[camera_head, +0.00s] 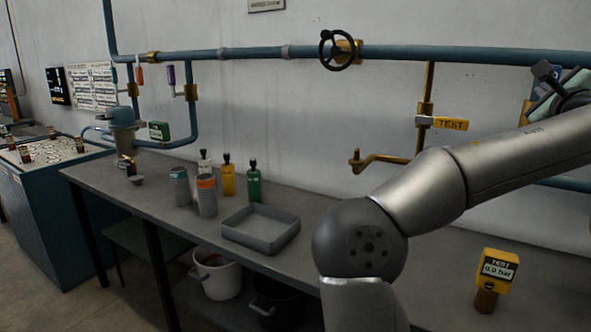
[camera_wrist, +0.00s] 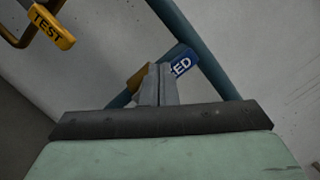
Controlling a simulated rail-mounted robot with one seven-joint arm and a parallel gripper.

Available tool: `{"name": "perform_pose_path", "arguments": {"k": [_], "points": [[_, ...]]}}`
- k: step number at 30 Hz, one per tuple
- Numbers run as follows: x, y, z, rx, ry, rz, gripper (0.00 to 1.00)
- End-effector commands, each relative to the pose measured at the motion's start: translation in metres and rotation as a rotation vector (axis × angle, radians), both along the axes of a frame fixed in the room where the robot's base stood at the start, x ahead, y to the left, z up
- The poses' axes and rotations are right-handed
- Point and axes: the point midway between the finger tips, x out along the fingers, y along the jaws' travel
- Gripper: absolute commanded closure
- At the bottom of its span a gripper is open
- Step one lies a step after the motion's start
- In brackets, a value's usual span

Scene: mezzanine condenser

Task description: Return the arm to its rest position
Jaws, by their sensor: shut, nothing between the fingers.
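My gripper (camera_wrist: 160,72) shows in the wrist view with its two grey fingers together and nothing between them. It points toward a teal pipe (camera_wrist: 186,35) on the wall. A blue tag (camera_wrist: 182,66) with letters ending in "ED" shows just behind and right of the fingertips; I cannot tell whether they touch it. In the head view my arm rises from the bottom, bends at a dark joint and reaches out to the upper right. The hand is partly cut off at the right edge there, and its fingertips are hard to make out.
A yellow TEST tag (camera_head: 450,124) hangs by a brass valve on the wall. A yellow gauge (camera_head: 495,268) reading 0.0 bar stands at the workbench's right. The bench (camera_head: 325,203) also holds a grey tray (camera_head: 260,244), cups and bottles. A black handwheel (camera_head: 339,50) sits on the upper pipe.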

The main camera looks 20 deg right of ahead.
Motion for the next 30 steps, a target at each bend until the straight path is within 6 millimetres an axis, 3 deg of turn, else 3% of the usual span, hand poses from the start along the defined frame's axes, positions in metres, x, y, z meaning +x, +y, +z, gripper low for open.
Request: {"name": "perform_pose_path", "arguments": {"k": [1,8,13,16,20,22,26,30], "points": [[-0.01,-0.012,0.0,0.08,-0.086,-0.014,1.0],[-0.022,-0.053,-0.041,0.513,-0.5,-0.059,1.0],[-0.017,-0.065,-0.101,0.963,-0.865,-0.126,1.0],[0.0,-0.046,-0.153,1.33,-1.118,-0.217,1.0],[0.031,0.02,-0.22,1.788,-1.382,-0.423,1.0],[0.043,0.066,-0.246,1.978,-1.474,-0.566,1.0],[0.051,0.16,-0.279,2.228,-1.58,-0.878,1.0],[0.037,0.265,-0.297,2.342,-1.633,-1.271,1.0]]}}
